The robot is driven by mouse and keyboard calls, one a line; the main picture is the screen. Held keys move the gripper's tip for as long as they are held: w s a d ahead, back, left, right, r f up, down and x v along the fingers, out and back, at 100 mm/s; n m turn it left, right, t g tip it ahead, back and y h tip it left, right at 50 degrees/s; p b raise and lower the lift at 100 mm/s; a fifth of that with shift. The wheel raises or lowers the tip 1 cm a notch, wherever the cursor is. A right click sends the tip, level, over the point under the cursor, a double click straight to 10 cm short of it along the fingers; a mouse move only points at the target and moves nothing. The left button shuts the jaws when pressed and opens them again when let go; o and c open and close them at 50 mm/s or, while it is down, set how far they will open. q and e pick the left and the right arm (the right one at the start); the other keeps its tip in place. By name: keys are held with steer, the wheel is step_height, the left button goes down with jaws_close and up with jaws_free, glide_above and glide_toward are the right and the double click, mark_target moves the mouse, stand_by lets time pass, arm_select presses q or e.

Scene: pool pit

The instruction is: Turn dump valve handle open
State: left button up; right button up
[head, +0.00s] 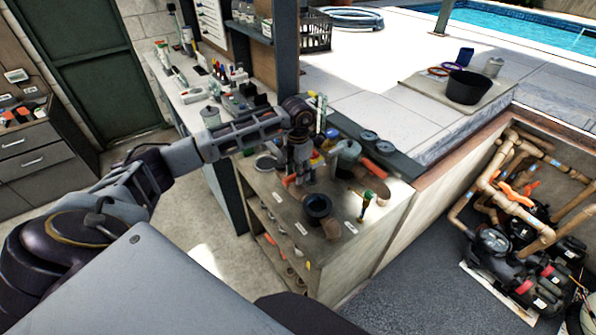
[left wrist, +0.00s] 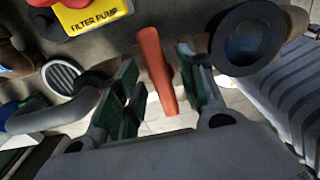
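An orange handle (left wrist: 155,70) shows in the left wrist view, long and narrow, running down between the two fingers of my left gripper (left wrist: 163,88). The fingers are apart, with green inner pads and a visible gap on each side of the handle. In the head view my left gripper (head: 301,172) is low over the bench, and an orange piece (head: 289,179) shows beside its fingertips. The handle's valve body is mostly hidden. My right gripper is in neither view.
A yellow box marked FILTER PUMP (left wrist: 92,14) with a red top is close by. A dark ring-shaped fitting (left wrist: 250,38) is on the other side. A grey pipe (head: 346,150) and a second orange handle (head: 374,169) stand further right on the bench (head: 385,215).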

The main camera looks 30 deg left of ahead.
arm_select(q)
jaws_close()
steer(key=shift+n, duration=0.4)
steer(key=shift+a+n+b, duration=0.1)
steer(key=shift+n+b, duration=0.75)
steer(key=shift+n, duration=0.25)
steer(key=n+b, duration=0.1)
steer(key=n, duration=0.2)
steer(key=shift+a+n, duration=0.1)
steer(key=shift+n, duration=0.3)
steer(key=n+b, duration=0.2)
steer(key=n, duration=0.3)
steer(key=shift+a+n, duration=0.15)
steer(key=shift+n, duration=0.25)
steer(key=shift+s+a+r+n+b, duration=0.1)
steer(key=shift+n+b, duration=0.05)
steer(key=shift+n, duration=1.25)
steer(key=shift+s+n+b, duration=0.1)
steer(key=shift+n+b, duration=0.05)
steer(key=shift+n, duration=1.25)
